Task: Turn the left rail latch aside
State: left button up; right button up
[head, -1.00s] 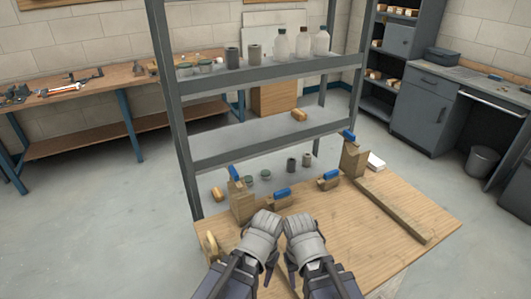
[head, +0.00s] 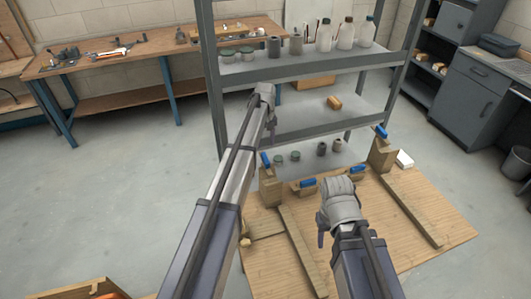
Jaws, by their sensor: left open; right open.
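The left wooden block (head: 272,188) stands at the back left of the wooden table, with a blue-handled latch (head: 265,160) on top, its handle tilted. My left arm reaches forward past it on the left. My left gripper (head: 267,108) shows above and beyond the latch in the picture, apart from it as far as I can see, open and holding nothing visible. My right gripper (head: 325,225) is open over the table, right of the left rail (head: 303,250), with nothing visible in it.
The right block (head: 382,155) has its own blue latch (head: 381,132), near the right rail (head: 410,208). Two more blue handles (head: 307,183) (head: 358,169) sit between the blocks. A grey shelf (head: 300,70) with bottles and jars stands behind the table. The right tabletop is mostly clear.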

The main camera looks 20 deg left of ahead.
aim_at(265, 158)
pick_arm(q)
jog(key=shift+f+b, duration=3.9)
jog(key=shift+f, duration=0.05)
jog(key=shift+c, duration=0.2)
grip_shut()
